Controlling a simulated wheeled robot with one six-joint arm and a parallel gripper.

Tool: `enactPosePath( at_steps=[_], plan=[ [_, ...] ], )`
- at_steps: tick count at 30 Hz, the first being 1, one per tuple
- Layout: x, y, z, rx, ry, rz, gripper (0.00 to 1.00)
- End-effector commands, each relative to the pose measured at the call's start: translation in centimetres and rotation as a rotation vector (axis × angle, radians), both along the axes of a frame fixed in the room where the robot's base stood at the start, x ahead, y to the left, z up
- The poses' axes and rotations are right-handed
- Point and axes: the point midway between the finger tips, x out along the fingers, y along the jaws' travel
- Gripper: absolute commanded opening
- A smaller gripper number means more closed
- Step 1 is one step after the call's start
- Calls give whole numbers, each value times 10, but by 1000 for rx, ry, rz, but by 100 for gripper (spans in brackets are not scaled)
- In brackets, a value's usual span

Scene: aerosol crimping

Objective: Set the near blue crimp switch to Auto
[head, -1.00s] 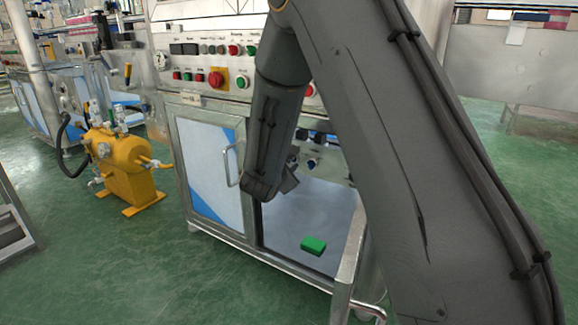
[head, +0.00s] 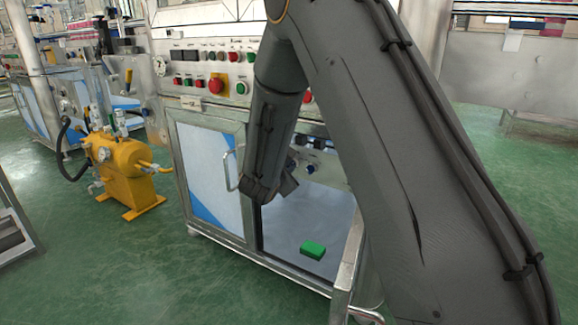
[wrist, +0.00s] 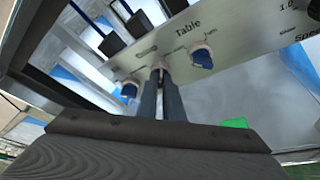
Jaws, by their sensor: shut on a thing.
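In the wrist view, a pale panel (wrist: 240,35) carries a row of blue switches. My gripper (wrist: 162,82) has its two dark fingers close together, shut on the middle switch (wrist: 160,67). Only its pale collar shows at the fingertips; its blue handle and setting are hidden between the fingers. A small, blurred label stands above it. One blue switch (wrist: 129,89) is to the left, apart from the fingers. Another blue switch (wrist: 202,58), below the word "Table", is to the right. In the head view my arm hides the fingertips, and a blue switch (head: 312,168) shows beside my wrist.
The panel is inside an open cabinet bay. A green block (head: 313,249) lies on its floor. A closed door with a handle (head: 229,171) is to the left, and a metal post (head: 347,275) to the right. A button panel (head: 203,72) is above.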

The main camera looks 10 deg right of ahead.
Motion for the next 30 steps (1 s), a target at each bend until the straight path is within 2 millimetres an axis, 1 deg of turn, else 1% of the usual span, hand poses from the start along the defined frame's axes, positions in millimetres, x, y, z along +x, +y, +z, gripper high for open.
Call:
enactPosePath(
  at_steps=[10,30],
  plan=[
    [0,2,5,-187,193,0,0],
    [3,6,2,-638,642,-1,0]
  ],
)
